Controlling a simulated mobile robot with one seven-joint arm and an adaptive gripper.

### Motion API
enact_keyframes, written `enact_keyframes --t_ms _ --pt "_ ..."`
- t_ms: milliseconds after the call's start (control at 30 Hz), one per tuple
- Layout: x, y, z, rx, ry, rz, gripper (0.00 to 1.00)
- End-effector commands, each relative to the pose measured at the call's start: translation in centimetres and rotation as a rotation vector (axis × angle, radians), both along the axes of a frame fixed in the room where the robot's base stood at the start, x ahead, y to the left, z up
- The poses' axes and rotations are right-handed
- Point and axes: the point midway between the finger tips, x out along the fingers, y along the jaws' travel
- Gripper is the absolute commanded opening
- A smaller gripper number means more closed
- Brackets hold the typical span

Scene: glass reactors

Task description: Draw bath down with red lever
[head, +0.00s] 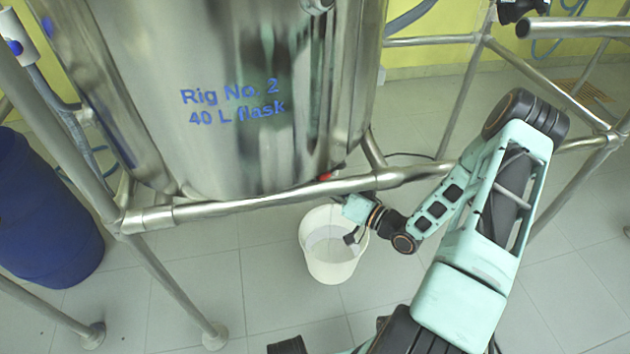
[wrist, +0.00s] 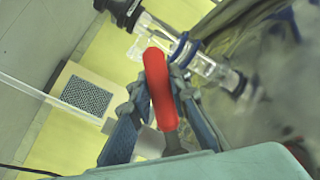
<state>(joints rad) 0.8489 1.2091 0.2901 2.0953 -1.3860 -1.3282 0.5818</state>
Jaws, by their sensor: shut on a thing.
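The red lever (wrist: 158,88) stands between the two fingers of my gripper (wrist: 163,95) in the wrist view, and the gripper is shut on it. In the head view only a small red bit of the lever (head: 325,176) shows under the steel bath vessel (head: 240,140), just above the frame rail. My gripper is mostly hidden there behind the rail and my own wrist. A white bucket (head: 317,263) stands on the floor below, with a pale content or inner bottom visible. Clear glass or plastic valve piping (wrist: 212,68) with blue joints runs beside the lever in the wrist view.
A steel tube rail (head: 270,200) crosses in front of the vessel, close to my forearm. Frame legs (head: 180,290) stand at the left. A blue drum (head: 45,220) is at the far left. Tiled floor is free around the bucket.

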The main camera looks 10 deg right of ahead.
Motion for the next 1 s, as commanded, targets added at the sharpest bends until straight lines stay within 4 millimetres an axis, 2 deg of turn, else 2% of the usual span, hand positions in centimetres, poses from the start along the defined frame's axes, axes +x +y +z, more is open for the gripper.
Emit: enact_keyframes --t_ms 267,1000 --pt "0.0 0.4 0.3 0.073 0.001 -0.001 0.0" --pt "-0.1 1.8 4.2 0.59 0.003 0.0 0.0"
